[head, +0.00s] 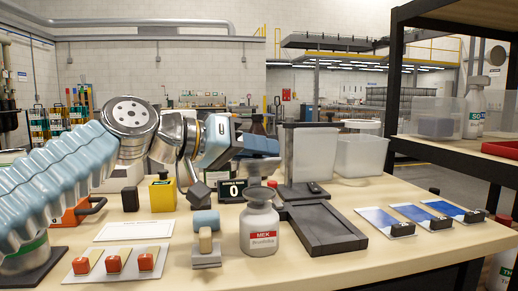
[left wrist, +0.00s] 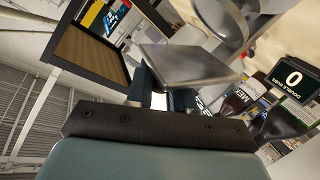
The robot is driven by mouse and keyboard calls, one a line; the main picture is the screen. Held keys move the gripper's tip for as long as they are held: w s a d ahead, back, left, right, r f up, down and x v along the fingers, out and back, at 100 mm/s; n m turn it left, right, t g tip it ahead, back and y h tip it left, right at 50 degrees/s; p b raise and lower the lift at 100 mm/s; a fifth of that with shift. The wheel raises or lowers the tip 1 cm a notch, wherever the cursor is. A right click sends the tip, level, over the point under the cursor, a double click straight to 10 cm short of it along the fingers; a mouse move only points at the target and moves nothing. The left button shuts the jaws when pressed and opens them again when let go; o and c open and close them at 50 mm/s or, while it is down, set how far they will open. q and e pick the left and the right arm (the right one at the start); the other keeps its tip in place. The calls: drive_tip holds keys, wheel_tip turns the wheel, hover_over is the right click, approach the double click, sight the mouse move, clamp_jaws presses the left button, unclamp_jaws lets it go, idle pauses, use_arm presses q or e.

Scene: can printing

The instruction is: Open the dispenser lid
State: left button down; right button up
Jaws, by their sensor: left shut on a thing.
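The dispenser is a grey-white bottle (head: 261,230) with a red-banded MEK label, standing upright at the front middle of the table. Its grey lid (head: 252,170) shows above the bottle top, just below my left gripper (head: 258,146), and appears tilted up. In the left wrist view, a flat grey lid plate (left wrist: 185,65) lies at the fingertips. My left gripper is shut on the lid; the fingers partly hide the contact. My right gripper is not in view.
A black tray (head: 322,229) lies right of the bottle. A stamp (head: 206,245) and a blue roller (head: 205,220) stand close on its left. Blue cards (head: 379,218) lie at the right.

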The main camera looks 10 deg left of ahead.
use_arm(q)
drive_tip(key=c, duration=1)
unclamp_jaws()
drive_tip(key=shift+c, duration=0.2)
drive_tip(key=v, duration=1.4)
drive_tip(key=shift+b, duration=0.35)
drive_tip(key=shift+w+f, duration=0.1)
